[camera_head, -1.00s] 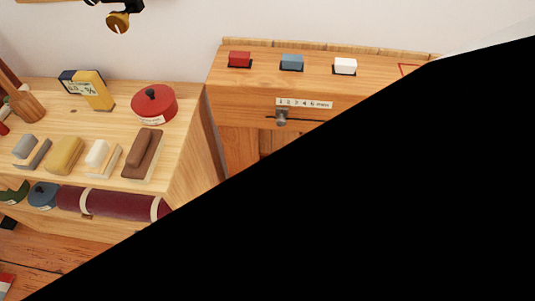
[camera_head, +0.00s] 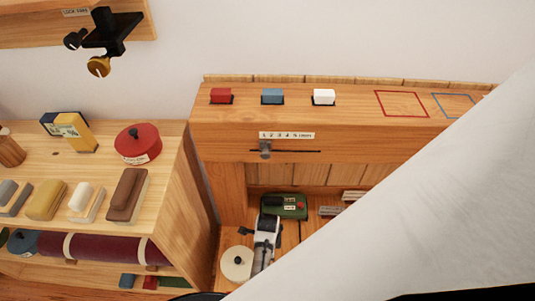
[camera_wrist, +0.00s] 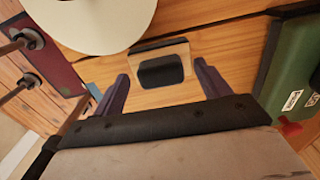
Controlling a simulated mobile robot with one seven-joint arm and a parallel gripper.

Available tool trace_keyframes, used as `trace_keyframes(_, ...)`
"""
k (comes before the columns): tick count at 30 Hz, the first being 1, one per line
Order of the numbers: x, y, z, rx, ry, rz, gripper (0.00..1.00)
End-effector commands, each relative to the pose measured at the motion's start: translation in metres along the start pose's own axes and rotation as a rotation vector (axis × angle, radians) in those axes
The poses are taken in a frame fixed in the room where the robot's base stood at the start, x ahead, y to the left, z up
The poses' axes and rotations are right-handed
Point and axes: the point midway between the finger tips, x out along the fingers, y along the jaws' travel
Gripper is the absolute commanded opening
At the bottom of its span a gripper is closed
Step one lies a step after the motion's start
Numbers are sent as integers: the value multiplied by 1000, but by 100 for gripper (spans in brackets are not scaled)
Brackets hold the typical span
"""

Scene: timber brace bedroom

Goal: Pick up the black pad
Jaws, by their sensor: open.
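The black pad (camera_wrist: 160,71) is a dark, rounded block on a pale beige backing, lying on a wooden surface in the wrist view. My gripper (camera_wrist: 161,76) is open, with one dark finger to the left of the pad and the other to the right. The pad shows between and a little beyond the fingers, apart from both. In the head view my gripper (camera_head: 267,226) is low in the opening under the wooden counter. I cannot make out the pad there; it seems hidden by my gripper.
A round white lid (camera_head: 237,263) lies close by; it also shows in the wrist view (camera_wrist: 88,18). A green case (camera_head: 290,206) is at the right, seen in the wrist view too (camera_wrist: 300,80). The wooden counter (camera_head: 350,138) overhangs. A shelf unit (camera_head: 180,190) stands left.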

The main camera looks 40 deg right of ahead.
Motion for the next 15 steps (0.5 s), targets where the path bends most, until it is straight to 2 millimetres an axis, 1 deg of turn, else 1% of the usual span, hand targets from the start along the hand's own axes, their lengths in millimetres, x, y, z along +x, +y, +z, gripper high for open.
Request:
trace_keyframes(1, 6, 0, 0, 1, 0, 0, 75)
trace_keyframes(3, 11, 0, 0, 0, 0, 0, 75)
trace_keyframes(10, 12, -1, 0, 0, 0, -3, 75)
trace_keyframes(11, 12, -1, 0, 0, 0, -3, 74)
trace_keyframes(15, 12, -1, 0, 0, 0, -2, 56)
